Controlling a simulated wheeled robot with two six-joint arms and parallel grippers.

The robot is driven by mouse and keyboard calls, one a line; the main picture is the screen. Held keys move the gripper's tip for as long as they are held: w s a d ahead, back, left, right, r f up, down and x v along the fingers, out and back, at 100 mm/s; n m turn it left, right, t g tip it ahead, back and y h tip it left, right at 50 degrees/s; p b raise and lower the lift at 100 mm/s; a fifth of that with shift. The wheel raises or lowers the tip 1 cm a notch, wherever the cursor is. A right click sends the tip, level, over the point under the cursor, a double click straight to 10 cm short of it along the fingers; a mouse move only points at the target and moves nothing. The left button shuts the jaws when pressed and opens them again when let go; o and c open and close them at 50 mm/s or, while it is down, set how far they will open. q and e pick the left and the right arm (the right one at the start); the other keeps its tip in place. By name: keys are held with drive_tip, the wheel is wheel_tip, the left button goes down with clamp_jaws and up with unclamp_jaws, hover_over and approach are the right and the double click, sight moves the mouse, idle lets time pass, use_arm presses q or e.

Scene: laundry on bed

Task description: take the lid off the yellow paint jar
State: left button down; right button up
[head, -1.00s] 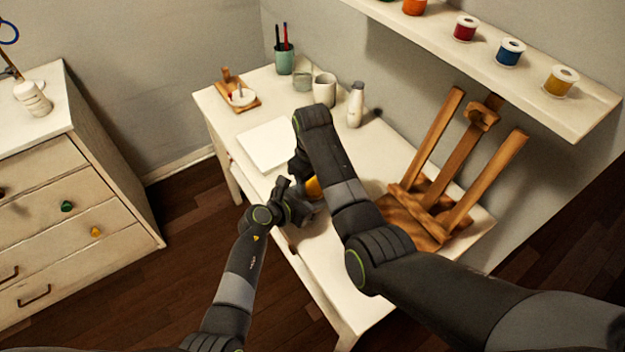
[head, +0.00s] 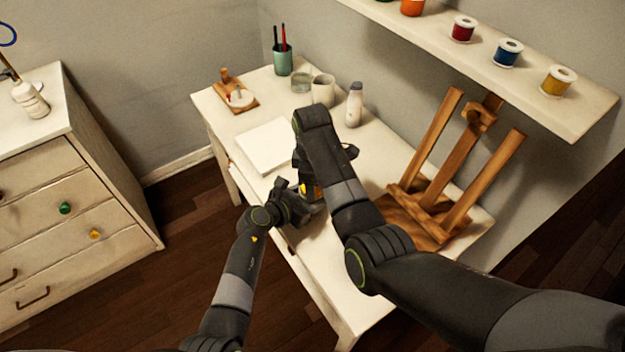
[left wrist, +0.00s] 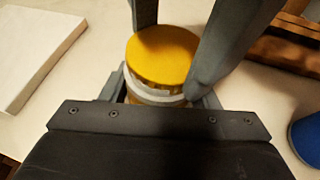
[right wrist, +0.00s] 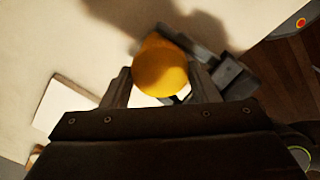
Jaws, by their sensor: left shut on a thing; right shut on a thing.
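The yellow paint jar (left wrist: 158,100) stands near the front edge of the desk, mostly hidden by my arms in the head view. Its round yellow lid (left wrist: 163,52) sits over a pale ring at the jar's top; I cannot tell whether the two are apart. My left gripper (head: 303,200) is shut on the jar body below the lid, coming from the front left. My right gripper (head: 318,186) reaches down from above and is shut on the lid, with one finger on each side of it in the right wrist view (right wrist: 161,80).
A flat white pad (head: 268,146) lies left of the jar. A wooden easel (head: 440,190) stands to the right. A white bottle (head: 354,106), a mug (head: 323,90) and a teal pen cup (head: 283,61) are behind.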

drive_tip(key=shift+r, duration=0.15)
use_arm(q)
drive_tip(key=shift+d, duration=0.1)
use_arm(e)
drive_tip(key=shift+r, duration=1)
drive_tip(key=shift+r, duration=2)
use_arm(q)
drive_tip(key=shift+c, duration=2.1)
unclamp_jaws()
